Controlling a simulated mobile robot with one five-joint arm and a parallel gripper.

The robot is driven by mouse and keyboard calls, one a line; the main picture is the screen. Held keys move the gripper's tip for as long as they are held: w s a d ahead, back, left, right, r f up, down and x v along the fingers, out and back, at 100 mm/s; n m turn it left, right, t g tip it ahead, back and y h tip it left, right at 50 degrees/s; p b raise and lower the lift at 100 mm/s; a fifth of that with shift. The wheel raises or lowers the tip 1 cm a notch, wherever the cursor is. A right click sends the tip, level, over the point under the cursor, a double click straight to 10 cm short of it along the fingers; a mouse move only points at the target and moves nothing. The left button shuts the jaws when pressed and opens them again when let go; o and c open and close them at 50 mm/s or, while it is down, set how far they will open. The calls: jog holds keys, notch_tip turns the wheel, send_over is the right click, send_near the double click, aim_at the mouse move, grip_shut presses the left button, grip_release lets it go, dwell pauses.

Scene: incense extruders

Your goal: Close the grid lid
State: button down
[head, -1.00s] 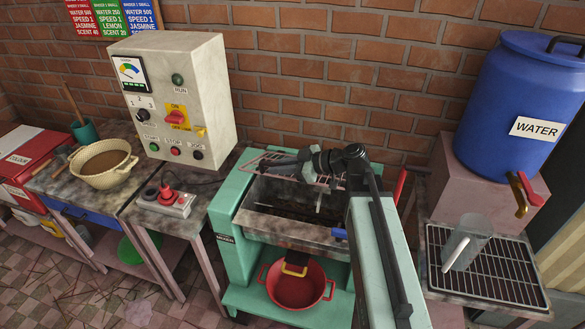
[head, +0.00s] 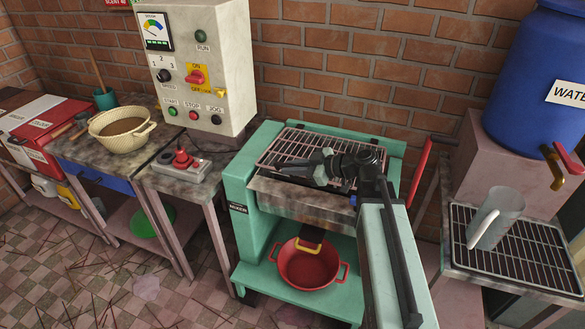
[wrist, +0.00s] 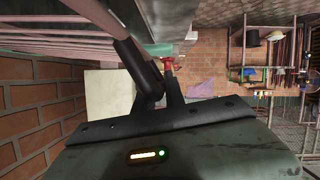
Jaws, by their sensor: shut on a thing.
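The grid lid (head: 300,143), a pinkish frame with thin bars, lies roughly flat over the trough of the green mixer (head: 240,185) in the head view. Its front edge is partly hidden by my arm, so I cannot tell if it rests fully on the rim. My gripper (head: 300,169) is at the lid's front edge, shut on the lid. In the wrist view the lid's bars (wrist: 60,42) run along the top left, beside the dark fingers.
A red pot (head: 307,268) stands on the shelf below the trough. A red lever (head: 420,170) rises at the mixer's right. A control box (head: 205,70) stands behind left, a blue water barrel (head: 535,85) at right, and a jug (head: 495,215) on a drain rack.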

jog(key=shift+d, duration=0.1)
jog(key=c, duration=1.4)
grip_release()
jog(key=shift+d, duration=0.1)
jog(key=p+v, duration=0.3)
jog(key=v, duration=0.4)
jog(key=shift+s+d+r, duration=0.2)
jog(key=shift+s+d, duration=0.05)
jog(key=shift+d, duration=0.05)
